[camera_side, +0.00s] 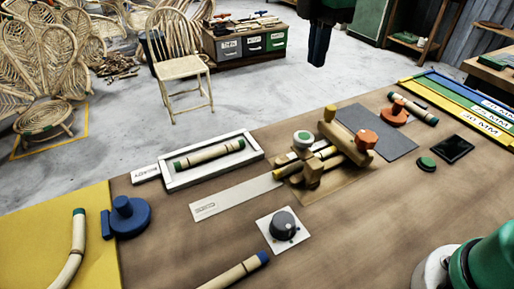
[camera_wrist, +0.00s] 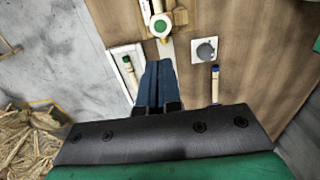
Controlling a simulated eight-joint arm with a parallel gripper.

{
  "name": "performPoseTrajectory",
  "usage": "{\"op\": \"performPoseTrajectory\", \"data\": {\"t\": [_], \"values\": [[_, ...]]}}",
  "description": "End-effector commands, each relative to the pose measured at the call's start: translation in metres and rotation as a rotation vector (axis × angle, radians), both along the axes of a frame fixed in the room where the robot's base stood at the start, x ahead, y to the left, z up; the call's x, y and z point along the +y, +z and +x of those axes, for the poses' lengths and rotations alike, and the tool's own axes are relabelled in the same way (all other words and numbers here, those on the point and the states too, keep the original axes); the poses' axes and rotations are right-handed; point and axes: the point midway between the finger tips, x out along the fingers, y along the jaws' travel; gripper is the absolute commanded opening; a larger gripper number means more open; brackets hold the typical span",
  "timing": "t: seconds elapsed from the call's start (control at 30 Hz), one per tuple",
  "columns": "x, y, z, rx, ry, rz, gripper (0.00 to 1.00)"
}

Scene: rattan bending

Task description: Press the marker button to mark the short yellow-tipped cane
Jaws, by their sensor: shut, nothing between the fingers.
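A white round knob with a green top (camera_side: 302,139) stands on the wooden jig (camera_side: 352,148) in the side view. It also shows in the wrist view (camera_wrist: 160,26). A small green button (camera_side: 427,163) lies on the table at the right. I cannot tell which of these is the marker button. A short pale cane with a yellowish end (camera_side: 327,153) lies in the jig, partly hidden by its blocks. My gripper (camera_side: 317,62) is high beyond the far table edge, apart from everything. In the wrist view, its blue fingers (camera_wrist: 157,85) are shut and empty.
A white tray (camera_side: 178,184) holds a green-tipped cane (camera_side: 210,153). A grey dial (camera_side: 283,224) and a blue-tipped cane (camera_side: 234,273) are near the front. A blue round knob (camera_side: 128,214) is at left.

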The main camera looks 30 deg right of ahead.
Motion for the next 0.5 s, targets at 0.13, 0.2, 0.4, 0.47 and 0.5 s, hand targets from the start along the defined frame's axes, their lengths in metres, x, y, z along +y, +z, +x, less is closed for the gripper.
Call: {"op": "performPoseTrajectory", "data": {"t": [0.13, 0.2, 0.4, 0.47, 0.5], "values": [[0.000, 0.000, 0.000, 0.004, 0.010, -0.001, 0.00], [0.000, 0.000, 0.000, 0.003, 0.009, -0.001, 0.00], [0.000, -0.003, 0.000, 0.002, 0.008, 0.000, 0.00], [0.000, -0.007, 0.001, 0.002, 0.007, 0.000, 0.00], [0.000, -0.011, 0.001, 0.002, 0.007, 0.000, 0.00]]}}
